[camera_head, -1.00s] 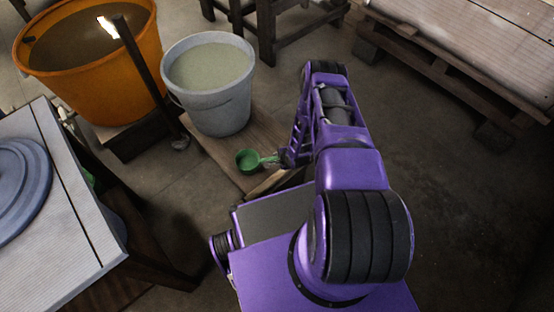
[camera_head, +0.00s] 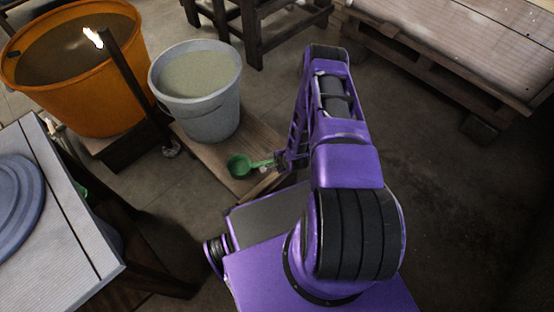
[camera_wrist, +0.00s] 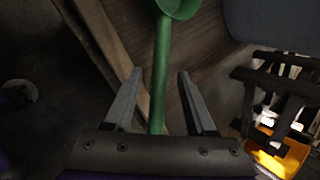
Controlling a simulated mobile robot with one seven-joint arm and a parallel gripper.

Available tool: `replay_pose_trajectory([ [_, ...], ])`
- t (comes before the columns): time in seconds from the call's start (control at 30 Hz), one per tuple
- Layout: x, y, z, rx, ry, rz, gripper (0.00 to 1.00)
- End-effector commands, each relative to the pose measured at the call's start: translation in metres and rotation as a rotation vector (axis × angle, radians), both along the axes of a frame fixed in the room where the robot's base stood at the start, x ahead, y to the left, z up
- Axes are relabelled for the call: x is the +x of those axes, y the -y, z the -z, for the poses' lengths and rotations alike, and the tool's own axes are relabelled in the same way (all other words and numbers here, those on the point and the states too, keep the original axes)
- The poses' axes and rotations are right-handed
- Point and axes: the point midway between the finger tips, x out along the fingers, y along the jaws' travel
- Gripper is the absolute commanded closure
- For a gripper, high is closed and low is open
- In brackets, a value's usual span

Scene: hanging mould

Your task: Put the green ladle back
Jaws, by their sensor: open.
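The green ladle (camera_head: 240,166) is over the low wooden board in the head view, its bowl to the left and its handle pointing right to my gripper (camera_head: 278,163). In the wrist view the ladle's handle (camera_wrist: 160,75) runs down between the two fingers of my open gripper (camera_wrist: 158,80). There is a gap on both sides of the handle. The ladle's bowl (camera_wrist: 182,7) is cut off at the top edge. I cannot tell whether the ladle rests on the board.
A grey bucket (camera_head: 208,108) of pale liquid stands on the wooden board (camera_head: 205,153). An orange tub (camera_head: 120,97) of dark liquid is behind left, with a dark post (camera_head: 130,75) beside it. A table (camera_head: 75,225) is at left.

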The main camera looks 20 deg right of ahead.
Motion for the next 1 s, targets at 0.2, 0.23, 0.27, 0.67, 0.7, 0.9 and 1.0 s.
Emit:
replay_pose_trajectory([
  [0.2,-0.022,0.006,-0.037,0.001,0.001,0.002,0.44],
  [0.23,-0.024,0.006,-0.040,0.002,0.000,0.001,0.44],
  [0.27,-0.026,0.006,-0.043,0.001,0.000,0.000,0.44],
  [0.67,-0.032,0.007,-0.051,0.000,0.001,-0.001,0.44],
  [0.7,-0.032,0.007,-0.051,0.000,0.001,-0.001,0.44],
  [0.9,-0.032,0.007,-0.051,0.000,0.000,-0.001,0.44],
  [1.0,-0.031,0.008,-0.051,-0.003,0.003,-0.005,0.44],
])
